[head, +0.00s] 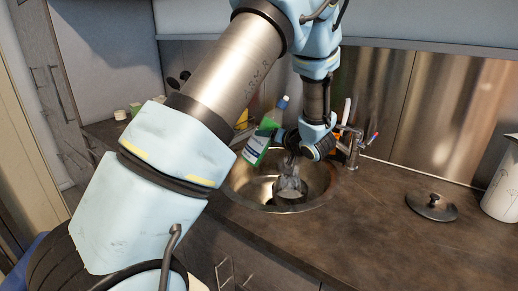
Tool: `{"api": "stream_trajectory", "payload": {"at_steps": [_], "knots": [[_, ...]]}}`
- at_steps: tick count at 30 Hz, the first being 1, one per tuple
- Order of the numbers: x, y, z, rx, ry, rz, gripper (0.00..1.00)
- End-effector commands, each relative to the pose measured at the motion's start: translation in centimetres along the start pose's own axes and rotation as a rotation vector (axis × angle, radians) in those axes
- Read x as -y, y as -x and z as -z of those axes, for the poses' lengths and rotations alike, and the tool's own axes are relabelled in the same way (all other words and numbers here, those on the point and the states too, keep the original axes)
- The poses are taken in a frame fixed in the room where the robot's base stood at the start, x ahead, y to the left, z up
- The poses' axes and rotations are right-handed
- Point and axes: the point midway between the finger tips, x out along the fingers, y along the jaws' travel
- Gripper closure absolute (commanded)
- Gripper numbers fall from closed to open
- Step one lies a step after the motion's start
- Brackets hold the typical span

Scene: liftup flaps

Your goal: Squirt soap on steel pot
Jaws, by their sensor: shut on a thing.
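A green soap bottle with a white label (254,151) is above the left side of the sink. It leans, with its pale blue top up and to the right. My gripper (282,138) is at the bottle's right side and shut on it; the fingers are small and partly hidden. A steel pot (318,178) seems to stand in the round sink below the gripper. A greyish shape in front of it makes its outline hard to tell.
The round steel sink (238,184) is set in a dark brown counter (390,240). A pot lid (432,208) and a white pitcher (503,190) are further right. The counter between sink and lid is clear.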

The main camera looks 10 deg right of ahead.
Motion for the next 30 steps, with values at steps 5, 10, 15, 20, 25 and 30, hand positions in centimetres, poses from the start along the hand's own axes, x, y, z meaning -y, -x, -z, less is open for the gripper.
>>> {"api": "stream_trajectory", "payload": {"at_steps": [5,10,15,20,25,30], "knots": [[-1.7,0.7,2.0,-0.003,0.182,-0.067,1.00],[-3.1,1.3,3.7,-0.003,0.342,-0.127,1.00],[-4.1,1.8,4.9,-0.002,0.459,-0.172,1.00],[-4.5,2.0,5.7,-0.003,0.517,-0.192,1.00],[-4.6,2.1,5.9,-0.003,0.531,-0.198,1.00],[-4.6,2.1,5.9,-0.002,0.529,-0.198,1.00]]}}
